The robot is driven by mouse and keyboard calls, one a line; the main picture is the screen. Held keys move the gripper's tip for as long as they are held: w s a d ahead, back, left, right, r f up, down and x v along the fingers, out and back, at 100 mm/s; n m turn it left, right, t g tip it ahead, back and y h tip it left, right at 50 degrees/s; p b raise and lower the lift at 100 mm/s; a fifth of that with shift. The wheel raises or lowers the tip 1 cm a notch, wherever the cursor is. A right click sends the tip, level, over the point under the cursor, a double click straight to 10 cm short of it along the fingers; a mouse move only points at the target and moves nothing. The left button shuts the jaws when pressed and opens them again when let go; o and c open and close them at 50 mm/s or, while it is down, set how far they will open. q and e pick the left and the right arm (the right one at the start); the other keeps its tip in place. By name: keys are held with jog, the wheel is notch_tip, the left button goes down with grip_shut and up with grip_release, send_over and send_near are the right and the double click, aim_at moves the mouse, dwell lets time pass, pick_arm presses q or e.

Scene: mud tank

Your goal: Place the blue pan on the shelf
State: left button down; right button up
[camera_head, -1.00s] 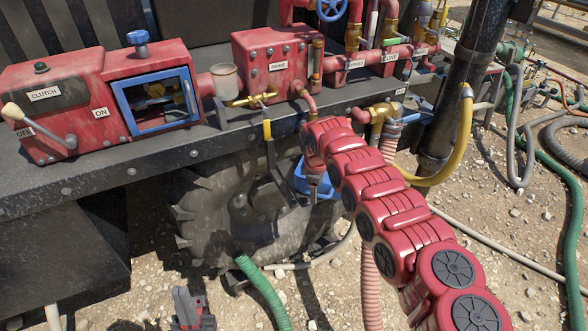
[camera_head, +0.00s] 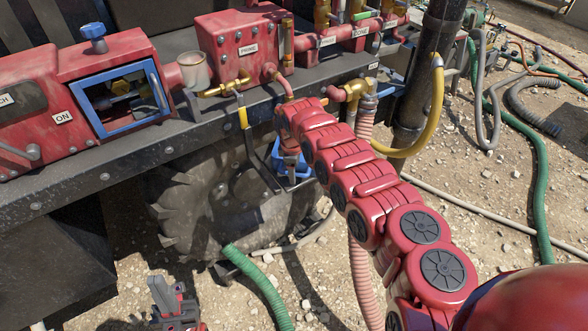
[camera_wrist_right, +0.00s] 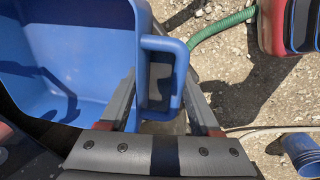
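The blue pan (camera_head: 280,160) shows in the head view, partly hidden, beside the big tyre and below the machine's edge. In the right wrist view the pan (camera_wrist_right: 85,50) fills the upper left, its open inside showing. A dark metal ledge (camera_head: 120,160) runs along the machine; no other shelf is plain.
Red control boxes (camera_head: 242,50), brass valves (camera_head: 352,90) and a yellow hose (camera_head: 425,130) crowd the ledge. The tyre (camera_head: 190,205) stands close to the pan. A green hose (camera_head: 258,285) crosses the gravel. Open gravel (camera_head: 470,215) lies at the right.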

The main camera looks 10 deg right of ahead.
jog(key=shift+o, duration=1.2)
jog(key=shift+w+a, duration=0.15)
jog(key=shift+o, duration=0.8)
jog(key=shift+a, duration=0.1)
jog(key=shift+s+r, duration=0.2)
jog(key=shift+s, duration=0.05)
jog(key=shift+w+r, duration=0.1)
jog(key=shift+r, duration=0.2)
notch_tip(320, 180, up, 12)
jog(key=s+b, duration=0.2)
jog(key=b, duration=0.1)
jog(key=shift+a+f, duration=0.25)
jog(key=shift+a, duration=0.1)
jog(key=shift+f, duration=0.1)
